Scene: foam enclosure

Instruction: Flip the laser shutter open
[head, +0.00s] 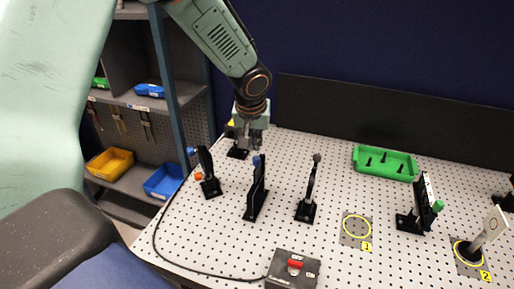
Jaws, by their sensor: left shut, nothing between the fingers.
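My left gripper (250,143) reaches down from the top at the back left of the perforated table. Its fingers are shut and empty. They are close to a small black device (238,153) with a yellow label, which the gripper partly covers. Whether they touch is unclear. I cannot clearly make out the laser shutter; it may be on this partly hidden device. My right gripper is not in view.
Black mounts (209,186), (256,192) and a knobbed post (309,190) stand in front of the gripper. A red-switch box (292,272) trails a cable. A green tray (385,163), a green-knobbed mount (421,207) and a disc post (481,240) are right. Shelves stand left.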

